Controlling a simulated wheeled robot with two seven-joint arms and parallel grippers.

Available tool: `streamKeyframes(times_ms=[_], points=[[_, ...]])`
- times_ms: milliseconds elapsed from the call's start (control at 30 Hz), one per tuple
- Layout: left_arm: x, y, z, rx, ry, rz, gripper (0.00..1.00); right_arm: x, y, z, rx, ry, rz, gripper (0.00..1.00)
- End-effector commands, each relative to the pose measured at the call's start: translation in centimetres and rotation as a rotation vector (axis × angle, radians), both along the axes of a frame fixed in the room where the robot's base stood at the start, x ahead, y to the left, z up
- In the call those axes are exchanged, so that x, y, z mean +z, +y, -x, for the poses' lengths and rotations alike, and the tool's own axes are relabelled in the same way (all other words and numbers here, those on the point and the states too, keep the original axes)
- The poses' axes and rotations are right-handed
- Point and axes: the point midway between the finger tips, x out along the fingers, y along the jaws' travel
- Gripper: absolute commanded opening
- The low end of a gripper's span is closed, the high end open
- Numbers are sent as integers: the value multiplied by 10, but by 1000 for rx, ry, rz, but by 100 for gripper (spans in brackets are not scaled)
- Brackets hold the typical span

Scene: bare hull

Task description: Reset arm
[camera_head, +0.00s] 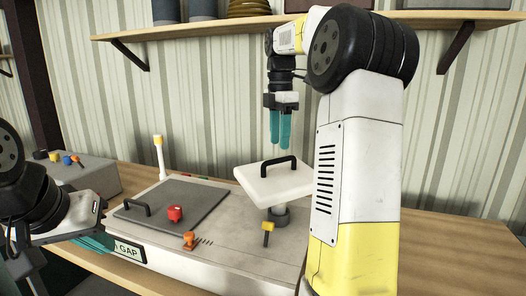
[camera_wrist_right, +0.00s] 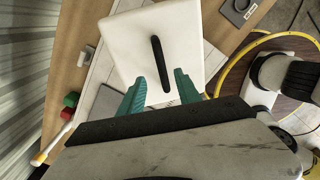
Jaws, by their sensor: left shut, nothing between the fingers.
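The box (camera_head: 240,240) on the wooden table (camera_head: 450,240) carries a dark panel (camera_head: 165,205), a red knob (camera_head: 175,213), an orange part (camera_head: 189,240) and a yellow-topped post (camera_head: 159,155). A shelf (camera_head: 200,27) runs above. The table's right side looks clear.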

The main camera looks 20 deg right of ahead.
Motion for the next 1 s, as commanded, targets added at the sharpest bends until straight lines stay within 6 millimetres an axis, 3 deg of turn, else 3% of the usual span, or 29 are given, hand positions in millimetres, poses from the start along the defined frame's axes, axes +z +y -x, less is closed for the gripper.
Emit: streamKeyframes(times_ms=[167,567,767,1000], points=[[0,0,0,0,0,0,0,13,0,0,1,0,0,40],[0,0,0,0,0,0,0,15,4,5,-29,-13,-1,40],[0,0,0,0,0,0,0,17,34,47,-322,-119,-34,40],[0,0,0,0,0,0,0,-11,79,128,-887,-263,-215,40]])
